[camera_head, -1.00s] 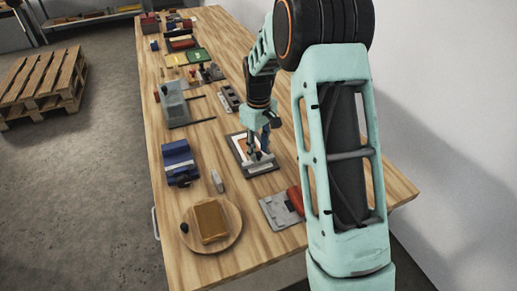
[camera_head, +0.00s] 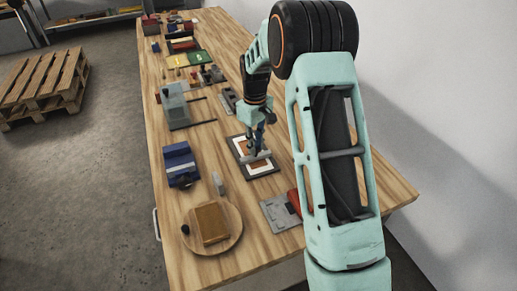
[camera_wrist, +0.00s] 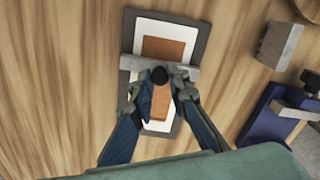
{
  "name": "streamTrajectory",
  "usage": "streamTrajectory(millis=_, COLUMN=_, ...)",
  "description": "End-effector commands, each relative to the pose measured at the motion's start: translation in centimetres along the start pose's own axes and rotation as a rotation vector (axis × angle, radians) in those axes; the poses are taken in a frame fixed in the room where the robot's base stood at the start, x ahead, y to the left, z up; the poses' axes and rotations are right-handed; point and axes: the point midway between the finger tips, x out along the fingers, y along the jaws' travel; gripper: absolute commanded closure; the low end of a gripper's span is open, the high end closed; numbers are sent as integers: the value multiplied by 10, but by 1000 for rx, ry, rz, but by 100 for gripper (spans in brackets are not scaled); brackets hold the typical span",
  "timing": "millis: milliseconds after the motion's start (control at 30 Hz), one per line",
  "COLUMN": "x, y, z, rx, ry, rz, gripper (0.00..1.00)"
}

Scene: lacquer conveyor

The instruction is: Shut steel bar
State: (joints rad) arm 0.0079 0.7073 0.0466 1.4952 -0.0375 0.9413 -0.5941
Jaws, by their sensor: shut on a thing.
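The steel bar (camera_wrist: 191,72) is a light grey strip lying across a flat dark grey plate (camera_wrist: 201,38) with a white border and a brown-orange middle. In the head view the bar (camera_head: 264,155) and the plate (camera_head: 272,172) are near the middle of the bench. A dark round knob (camera_wrist: 159,75) shows at the bar, between my fingers. My gripper (camera_wrist: 158,91) is shut on the bar at this knob; the head view also shows my gripper (camera_head: 258,148) over the plate. My fingers hide part of the bar and plate.
A blue fixture (camera_head: 180,164), a small grey block (camera_head: 218,184) and a round wooden board (camera_head: 232,236) with a brown block lie left and in front. A grey plate (camera_head: 279,213) with a red part is at front right. Several other fixtures stand further back.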

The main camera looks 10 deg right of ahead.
Motion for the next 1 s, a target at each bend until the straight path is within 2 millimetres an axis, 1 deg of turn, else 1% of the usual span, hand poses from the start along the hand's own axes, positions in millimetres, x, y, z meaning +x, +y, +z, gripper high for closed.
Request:
streamTrajectory(millis=33, x=-2, y=4, z=-10, rx=0, ry=3, rz=1, gripper=100)
streamTrajectory(millis=200, x=-2, y=17, z=-37, rx=-1, ry=5, rz=2, gripper=100)
streamTrajectory(millis=500, x=-3, y=35, z=-74, rx=-2, ry=5, rz=3, gripper=100)
streamTrajectory(millis=733, x=-2, y=45, z=-94, rx=-1, ry=5, rz=3, gripper=100)
streamTrajectory(millis=1000, x=-2, y=51, z=-106, rx=0, ry=4, rz=3, gripper=100)
